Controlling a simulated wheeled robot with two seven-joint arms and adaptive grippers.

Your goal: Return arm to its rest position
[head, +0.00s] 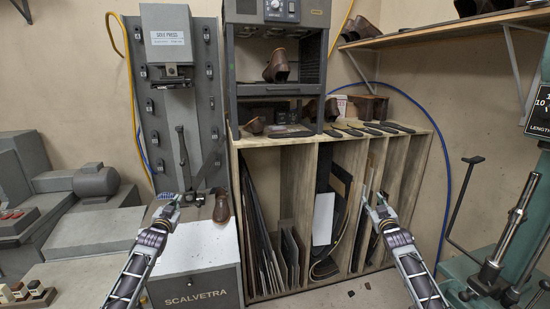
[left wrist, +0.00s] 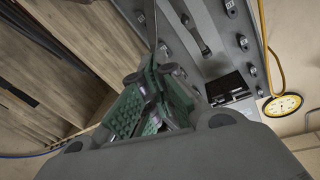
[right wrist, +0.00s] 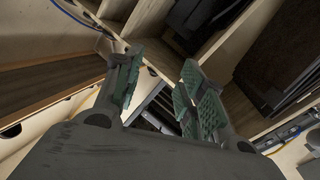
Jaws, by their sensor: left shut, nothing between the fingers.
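My left gripper (head: 172,205) is in front of the grey sole press (head: 165,38), above the white top of the Scalvetra cabinet (head: 205,250). In the left wrist view its green padded fingers (left wrist: 150,105) are closed together with nothing between them. My right gripper (head: 375,203) is in front of the wooden shelf unit's right side. In the right wrist view its green fingers (right wrist: 160,90) are spread apart, with nothing visible between them. A brown shoe (head: 221,205) stands on the press just right of the left gripper, apart from it.
The wooden rack (head: 292,180) holds upright dark sheets, with several soles (head: 375,128) on top. A green machine (head: 500,250) with a lever stands at the right. Grey machinery (head: 95,185) stands at the left. A wall shelf (head: 440,30) is upper right. Floor shows between my arms.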

